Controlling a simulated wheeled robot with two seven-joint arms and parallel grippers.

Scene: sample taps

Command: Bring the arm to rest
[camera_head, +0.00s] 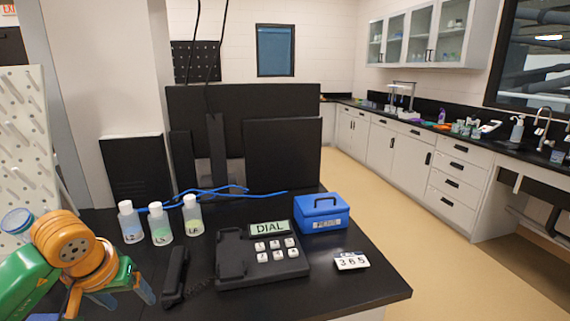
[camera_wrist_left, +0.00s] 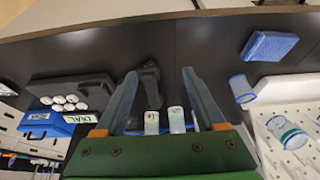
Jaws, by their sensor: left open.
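My left gripper (camera_head: 112,298) is at the lower left of the head view, over the left part of the black bench (camera_head: 350,297), left of the phone handset (camera_head: 175,277). It is open and empty. In the left wrist view its two fingers (camera_wrist_left: 160,75) stand apart, with the handset (camera_wrist_left: 150,85) and two bottles (camera_wrist_left: 165,120) showing between them. In the head view, three white-capped bottles (camera_head: 161,224) stand upright beyond the gripper. My right gripper is not in view.
The black phone base (camera_head: 232,262) has a DIAL sign. A blue box (camera_head: 322,213) and a number counter (camera_head: 351,261) lie to its right. A white peg rack (camera_head: 20,150) stands at the far left. The wrist view also shows a blue block (camera_wrist_left: 270,45) and a clear cup (camera_wrist_left: 241,88).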

